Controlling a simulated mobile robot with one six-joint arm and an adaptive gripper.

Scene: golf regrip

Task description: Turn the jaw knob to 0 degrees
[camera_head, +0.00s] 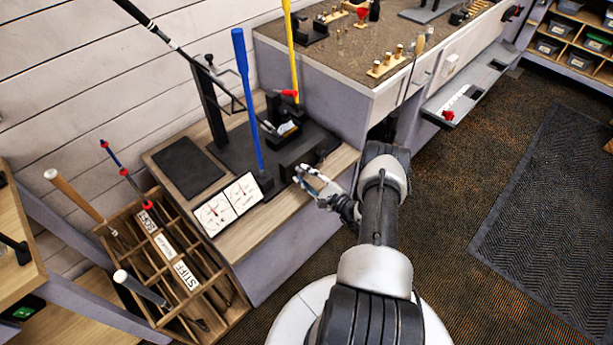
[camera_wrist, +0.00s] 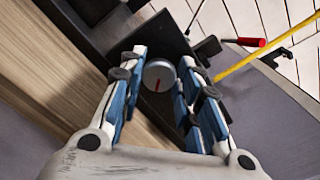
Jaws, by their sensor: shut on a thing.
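The jaw knob (camera_wrist: 160,77) is a round silver disc with a short red mark on its face, seen in the wrist view. It sits on the dark fixture block. My gripper (camera_wrist: 158,84) has its blue-lined fingers on both sides of the knob and is shut on it. In the head view my gripper (camera_head: 303,177) is at the front of the black fixture block (camera_head: 305,150), and I cannot make out the knob there. The red mark runs mostly up and down in the wrist picture. No degree scale is readable around the knob.
A red-handled lever (camera_head: 290,93) sits on the fixture; it also shows in the wrist view (camera_wrist: 251,42). Two white dial cards (camera_head: 227,204) lie at the bench's front. A wooden club rack (camera_head: 170,265) stands left.

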